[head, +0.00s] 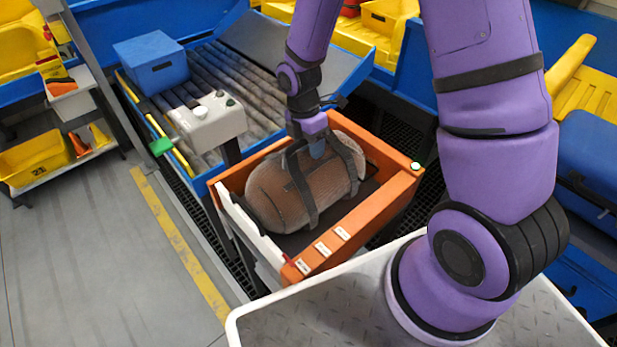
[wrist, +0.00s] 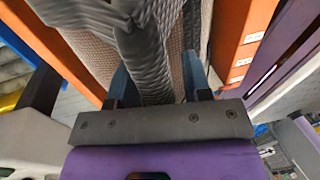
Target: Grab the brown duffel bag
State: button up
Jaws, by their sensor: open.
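The brown duffel bag (head: 275,191) lies in an orange tray (head: 376,212), with dark straps around it. My gripper (head: 317,148) is at the top of the bag, toward its far right end, pointing down. In the wrist view my gripper (wrist: 155,85) has its two blue fingers apart, one on each side of a dark grey strap (wrist: 148,50) of the bag (wrist: 95,52). The fingers are open, and I cannot tell whether they touch the strap. The fingertips are partly hidden against the bag.
A roller conveyor (head: 225,78) with a blue box (head: 151,62) lies behind the tray. A grey control box (head: 209,120) on a post stands close to the tray's left. The grey floor at left is clear.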

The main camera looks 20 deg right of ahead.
jog(key=shift+f, duration=0.25)
dwell(0.3)
grip_shut()
dwell(1.3)
